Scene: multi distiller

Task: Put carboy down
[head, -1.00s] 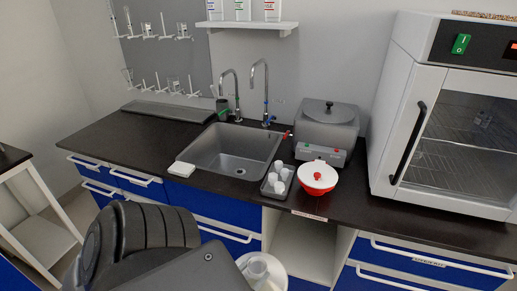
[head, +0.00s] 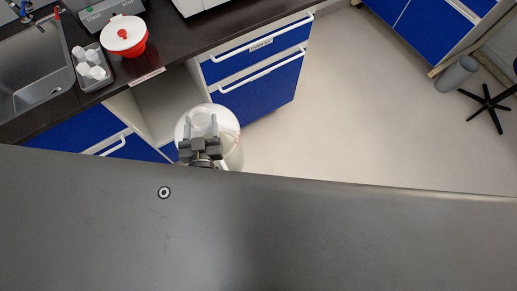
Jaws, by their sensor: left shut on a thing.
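The carboy (head: 230,129) is a whitish, translucent round vessel with a pale cap (head: 201,118), seen from above. It is in front of the counter, beside the open bay between the blue cabinets. My left gripper (head: 201,148), dark grey, is shut on the carboy at its near side, close to the neck. The carboy's base is hidden, so I cannot tell whether it touches the floor. A large dark grey part of my own body covers the lower half of the view. My right gripper is not in view.
The dark counter (head: 185,45) holds a sink (head: 30,75), a tray of white cups (head: 107,83) and a red-and-white bowl (head: 124,35). The open bay (head: 165,100) is below. Bare floor (head: 340,110) lies to the right, with a grey cylinder (head: 457,74) farther off.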

